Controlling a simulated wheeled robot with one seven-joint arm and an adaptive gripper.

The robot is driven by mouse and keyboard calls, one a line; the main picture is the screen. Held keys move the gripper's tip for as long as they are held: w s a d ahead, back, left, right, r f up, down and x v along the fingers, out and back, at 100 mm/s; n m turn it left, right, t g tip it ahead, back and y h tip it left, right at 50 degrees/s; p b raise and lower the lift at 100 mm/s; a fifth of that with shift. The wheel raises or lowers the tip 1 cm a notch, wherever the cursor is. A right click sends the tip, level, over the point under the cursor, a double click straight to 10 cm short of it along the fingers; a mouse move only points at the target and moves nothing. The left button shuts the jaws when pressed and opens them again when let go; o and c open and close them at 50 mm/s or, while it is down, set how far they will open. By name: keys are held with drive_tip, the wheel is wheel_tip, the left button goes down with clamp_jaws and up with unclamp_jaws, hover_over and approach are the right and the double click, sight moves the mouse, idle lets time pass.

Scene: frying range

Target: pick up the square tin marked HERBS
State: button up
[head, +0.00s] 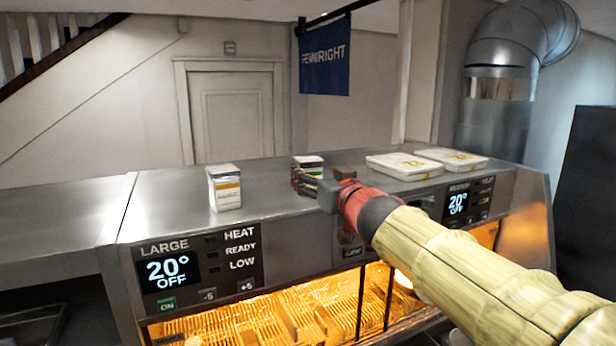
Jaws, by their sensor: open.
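Two square tins stand on the steel top of the range. One tin (308,162) has a white lid and a green and dark label; its lower part is hidden behind my gripper. The other tin (224,188) is white with an orange-yellow band and stands upright to the left, in full view. The lettering on both is too small to read, so I cannot tell by text which is marked HERBS. My gripper (304,183) is open, right in front of the green-labelled tin. I cannot tell whether its fingers touch or reach around that tin.
Two flat white boxes (405,166) (452,159) with yellow markings lie on the range top (160,199) to the right. A small brown item (345,172) shows beside my gripper. The top is clear between the tins and at the left. A blue sign (325,56) hangs behind.

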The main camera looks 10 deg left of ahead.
sight(312, 170)
drive_tip(key=x, duration=0.5)
drive_tip(key=shift+a+r, duration=0.1)
drive_tip(key=shift+a, duration=0.15)
drive_tip(key=shift+s, duration=0.25)
drive_tip(key=shift+w, duration=0.1)
drive_tip(key=shift+c, duration=1.1)
drive_tip(key=c, duration=1.1)
drive_tip(key=shift+r, duration=0.1)
drive_tip(key=shift+c, duration=0.7)
